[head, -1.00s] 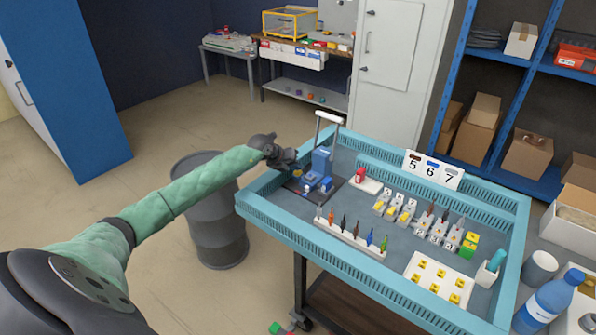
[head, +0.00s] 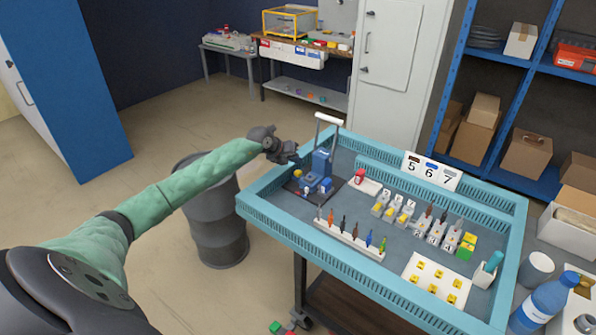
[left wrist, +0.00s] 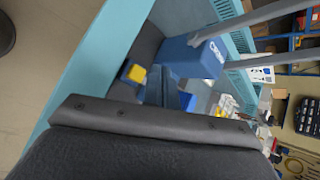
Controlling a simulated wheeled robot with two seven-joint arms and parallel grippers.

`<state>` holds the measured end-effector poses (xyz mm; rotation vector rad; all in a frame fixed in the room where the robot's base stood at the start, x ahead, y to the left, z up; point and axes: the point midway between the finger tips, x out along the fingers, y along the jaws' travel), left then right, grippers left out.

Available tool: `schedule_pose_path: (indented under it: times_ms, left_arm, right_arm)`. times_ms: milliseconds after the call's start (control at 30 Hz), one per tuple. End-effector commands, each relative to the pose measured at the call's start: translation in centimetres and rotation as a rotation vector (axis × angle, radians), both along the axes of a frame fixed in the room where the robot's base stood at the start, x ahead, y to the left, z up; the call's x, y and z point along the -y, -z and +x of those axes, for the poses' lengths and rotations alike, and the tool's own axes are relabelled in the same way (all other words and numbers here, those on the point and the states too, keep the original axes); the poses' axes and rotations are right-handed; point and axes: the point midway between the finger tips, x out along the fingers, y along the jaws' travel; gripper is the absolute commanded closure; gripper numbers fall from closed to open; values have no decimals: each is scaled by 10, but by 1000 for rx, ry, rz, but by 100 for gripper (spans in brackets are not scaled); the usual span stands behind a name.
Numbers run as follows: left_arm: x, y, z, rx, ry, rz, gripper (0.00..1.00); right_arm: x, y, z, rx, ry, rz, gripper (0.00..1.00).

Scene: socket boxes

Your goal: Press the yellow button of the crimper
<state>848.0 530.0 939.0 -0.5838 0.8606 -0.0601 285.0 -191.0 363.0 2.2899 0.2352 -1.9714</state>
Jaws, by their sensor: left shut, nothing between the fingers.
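The blue crimper (head: 321,162) with its pale lever handle (head: 328,119) stands on a dark base in the far left corner of the teal-rimmed table. Its body also shows in the left wrist view (left wrist: 195,56). The yellow button (left wrist: 137,73) sits on a small blue-grey block beside the body, close beyond the dark gripper housing along the lower part of that view. My left gripper (head: 294,157) is shut and empty, just left of the crimper in the head view. Contact with the button cannot be made out. My right gripper is not in view.
A rack of coloured screwdrivers (head: 349,237), grey socket boxes (head: 397,207), a white board of yellow pieces (head: 435,280) and a 5-6-7 sign (head: 432,170) occupy the table. The raised teal rim (head: 300,236) borders it. A dark barrel (head: 215,225) stands beside the table.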

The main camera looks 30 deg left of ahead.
Motion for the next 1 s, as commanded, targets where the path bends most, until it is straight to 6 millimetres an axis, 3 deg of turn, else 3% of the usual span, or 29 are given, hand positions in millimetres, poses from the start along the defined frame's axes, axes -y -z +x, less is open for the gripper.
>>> schedule_pose_path:
  times_ms: [333, 1000]
  left_arm:
    - [0, -28, 0, 1, 1, 2, 100]
    - [0, -28, 0, 0, 1, 1, 100]
  right_arm:
    - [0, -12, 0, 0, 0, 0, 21]
    - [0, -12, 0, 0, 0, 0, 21]
